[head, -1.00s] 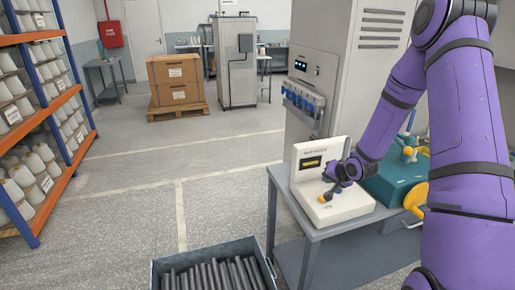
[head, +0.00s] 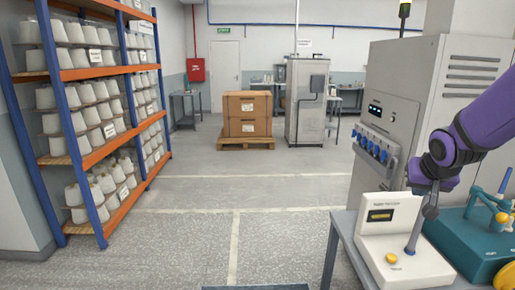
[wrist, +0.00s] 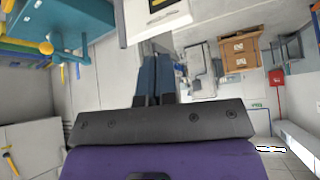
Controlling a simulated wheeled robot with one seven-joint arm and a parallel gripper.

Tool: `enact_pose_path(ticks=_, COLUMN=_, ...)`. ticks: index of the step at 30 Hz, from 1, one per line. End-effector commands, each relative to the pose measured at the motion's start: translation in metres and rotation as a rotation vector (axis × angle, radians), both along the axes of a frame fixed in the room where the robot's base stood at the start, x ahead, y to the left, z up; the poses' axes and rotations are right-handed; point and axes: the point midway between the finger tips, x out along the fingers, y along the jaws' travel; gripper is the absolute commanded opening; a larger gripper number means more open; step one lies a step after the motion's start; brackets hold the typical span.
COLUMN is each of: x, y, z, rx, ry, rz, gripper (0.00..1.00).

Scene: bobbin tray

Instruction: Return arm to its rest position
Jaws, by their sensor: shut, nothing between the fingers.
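My gripper (head: 411,250) is at the right of the head view, with its slim blue-grey fingers pointing down in front of the white tester (head: 375,242). The fingers are shut and empty; they also show shut in the wrist view (wrist: 154,62). The tester has a small dark display and a yellow button (head: 392,257) on its base. The fingertips appear to the right of the button and above it in the picture; I cannot tell their exact height. My purple arm comes in from the right edge.
The tester stands on a grey table (head: 345,240) beside a teal machine (head: 465,245) with yellow parts. A grey cabinet (head: 385,140) stands behind. A bobbin rack (head: 75,160) is at left, boxes (head: 248,113) on a pallet further back. The middle floor is clear.

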Motion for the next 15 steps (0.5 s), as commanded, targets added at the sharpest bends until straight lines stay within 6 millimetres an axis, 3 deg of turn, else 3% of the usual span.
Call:
enact_pose_path(ticks=1, x=-0.012, y=0.007, z=0.014, rx=-0.013, ry=0.003, rz=0.012, gripper=0.0)
enact_pose_path(ticks=6, x=-0.056, y=0.027, z=0.049, rx=-0.041, ry=0.038, rz=0.05, gripper=0.0)
enact_pose_path(ticks=15, x=-0.142, y=0.062, z=0.09, rx=-0.042, ry=0.098, rz=0.149, gripper=0.0)
